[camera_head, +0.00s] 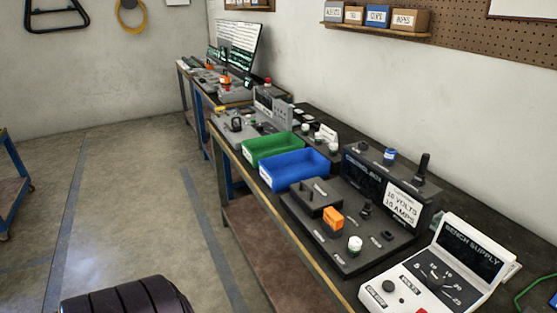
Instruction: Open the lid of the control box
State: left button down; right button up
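A dark control box (345,251) lies on the workbench in the right half of the head view. Its flat top carries a raised black cover with a handle (318,196), which looks like the lid and appears closed. Beside it on the top are an orange block (333,219), a white knob (355,244) and small black switches. An upright display panel with a "15 VOLTS 10 AMPS" label (403,205) stands behind. Neither of my grippers is in view.
A green bin (247,155) and a blue bin (267,180) sit to the left of the box. A white bench supply (407,286) stands close on its right. The wooden bench edge (262,206) runs along the near side, with open floor (130,200) left of it.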

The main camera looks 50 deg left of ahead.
aim_at(316, 193)
jog(key=u, duration=1.35)
jog(key=i+j, duration=0.45)
jog(key=j, duration=0.3)
jog(key=i+j, duration=0.25)
jog(key=j, duration=0.1)
